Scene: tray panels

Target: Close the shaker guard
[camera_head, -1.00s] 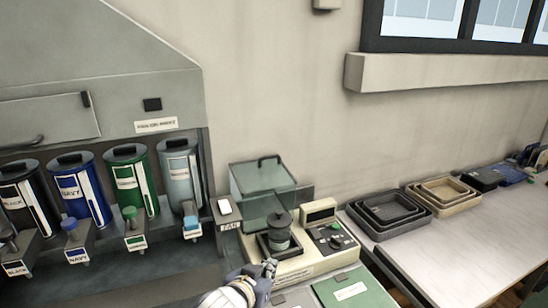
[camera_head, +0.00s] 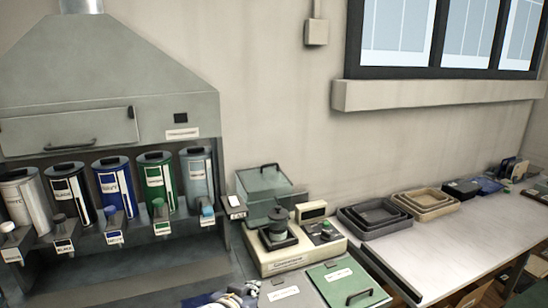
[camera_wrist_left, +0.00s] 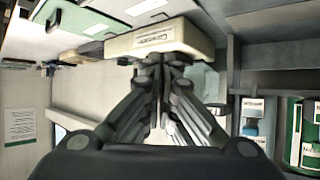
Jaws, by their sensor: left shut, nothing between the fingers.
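The clear greenish shaker guard (camera_head: 268,184) with a black handle stands raised at the back of the cream shaker (camera_head: 286,264). A dark-lidded jar (camera_head: 279,226) stands upright on the shaker's plate, in front of the guard and uncovered. My left gripper (camera_head: 250,288) is at the bottom edge, in front of and below the shaker, partly cut off. In the left wrist view, the left gripper (camera_wrist_left: 158,62) is shut and empty, its tips in front of the cream shaker body (camera_wrist_left: 165,38). My right gripper is not in view.
Pigment canisters with dispensers (camera_head: 115,185) stand under a hood on the left. A green panel with a handle (camera_head: 345,282) lies in front of the shaker. Nested trays (camera_head: 375,215) sit to the right, and the pale bench (camera_head: 450,240) has free room.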

